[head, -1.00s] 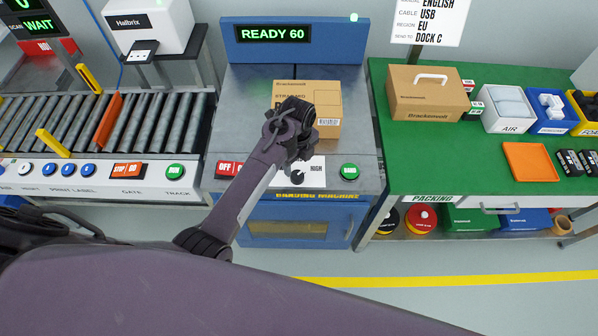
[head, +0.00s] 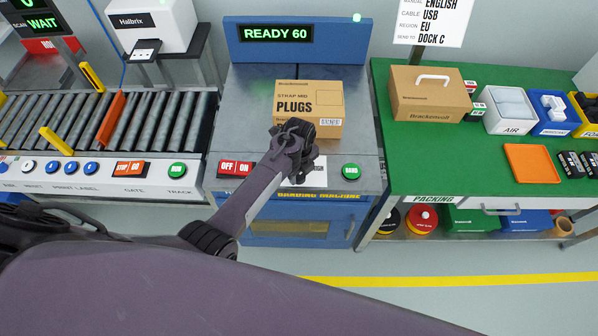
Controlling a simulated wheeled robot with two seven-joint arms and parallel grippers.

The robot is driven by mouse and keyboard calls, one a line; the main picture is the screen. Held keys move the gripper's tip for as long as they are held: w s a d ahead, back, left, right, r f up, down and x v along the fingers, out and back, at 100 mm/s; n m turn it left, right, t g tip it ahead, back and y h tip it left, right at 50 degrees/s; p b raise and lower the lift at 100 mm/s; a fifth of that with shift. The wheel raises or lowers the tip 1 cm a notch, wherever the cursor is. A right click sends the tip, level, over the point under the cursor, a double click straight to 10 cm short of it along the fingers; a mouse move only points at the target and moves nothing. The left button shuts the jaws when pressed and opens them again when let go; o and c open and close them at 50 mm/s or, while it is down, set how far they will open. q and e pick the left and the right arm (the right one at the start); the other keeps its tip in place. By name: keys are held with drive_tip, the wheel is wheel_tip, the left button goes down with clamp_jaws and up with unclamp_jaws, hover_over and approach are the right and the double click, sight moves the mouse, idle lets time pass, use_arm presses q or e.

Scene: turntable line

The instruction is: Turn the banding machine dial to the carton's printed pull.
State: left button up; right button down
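The carton (head: 309,97) sits on the banding machine's grey top (head: 255,100). Its print reads "STRAP MID" and "PLUGS". The machine's display (head: 275,33) reads "READY 60". My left gripper (head: 298,150) is in front of the carton, over the machine's front control strip, and overlaps the carton's lower edge in the picture. The dial is hidden behind the gripper; only part of its white plate (head: 319,172), with the end of "HIGH", shows at the right. Whether the fingers are open or touch the dial cannot be seen. My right gripper is not in view.
Red OFF and ON buttons (head: 235,169) lie left of the gripper, and a green button (head: 351,170) lies right. A roller conveyor (head: 150,125) stands at the left. A green packing table (head: 450,160) with a Brackenwell box (head: 428,95) and bins stands at the right.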

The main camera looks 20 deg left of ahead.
use_arm(q)
drive_tip(key=c, duration=0.3)
drive_tip(key=n+p, duration=0.1)
drive_tip(key=n, duration=0.2)
drive_tip(key=shift+r+p, duration=0.1)
drive_tip(key=shift+p, duration=0.3)
drive_tip(key=n+p, duration=0.1)
drive_tip(key=n, duration=0.2)
drive_tip(key=shift+n+p, duration=0.5)
drive_tip(key=shift+n, duration=0.8)
drive_tip(key=o, duration=1)
drive_tip(key=shift+c, duration=0.2)
